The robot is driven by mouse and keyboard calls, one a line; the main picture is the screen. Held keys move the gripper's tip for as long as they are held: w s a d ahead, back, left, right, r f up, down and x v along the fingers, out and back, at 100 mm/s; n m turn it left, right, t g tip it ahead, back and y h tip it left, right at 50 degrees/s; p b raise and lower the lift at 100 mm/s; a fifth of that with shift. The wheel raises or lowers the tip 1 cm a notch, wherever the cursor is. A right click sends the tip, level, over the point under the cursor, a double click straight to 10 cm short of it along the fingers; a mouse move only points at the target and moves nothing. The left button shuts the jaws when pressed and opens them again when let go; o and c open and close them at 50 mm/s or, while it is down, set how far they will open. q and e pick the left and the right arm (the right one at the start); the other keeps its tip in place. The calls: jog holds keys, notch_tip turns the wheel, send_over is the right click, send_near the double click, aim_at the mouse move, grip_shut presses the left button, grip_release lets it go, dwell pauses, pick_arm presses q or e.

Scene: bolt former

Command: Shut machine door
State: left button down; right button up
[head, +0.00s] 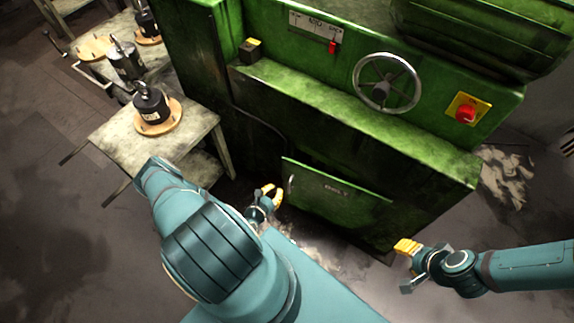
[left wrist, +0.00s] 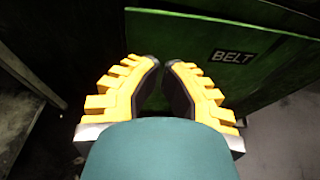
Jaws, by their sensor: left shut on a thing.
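The machine door (head: 335,196) is a green panel marked BELT, low on the front of the green machine (head: 350,125). It seems to stand slightly ajar, with its bright top edge showing. Its small pale handle (head: 291,183) is near the left edge. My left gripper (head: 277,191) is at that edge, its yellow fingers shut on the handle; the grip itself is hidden. In the left wrist view the fingertips (left wrist: 164,66) are close together, left of the door's lettering (left wrist: 233,57). My right gripper (head: 405,246) hangs right of the door, apart from it; its opening is unclear.
A handwheel (head: 387,83) and a red button (head: 465,114) are on the machine above the door. Worn tables (head: 188,128) with dark parts on wooden discs stand at the left. The floor (head: 60,240) at lower left is clear.

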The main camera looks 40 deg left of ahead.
pick_arm(q)
jog(key=a+y, duration=0.1)
jog(key=n+b, duration=0.1)
jog(key=b, duration=0.1)
send_near(289, 162)
jog(key=x, duration=0.6)
jog(key=shift+w+f, duration=0.1)
jog(key=shift+f, duration=0.2)
jog(key=shift+w+a, duration=0.15)
jog(key=shift+w, duration=0.5)
jog(key=shift+w, duration=0.1)
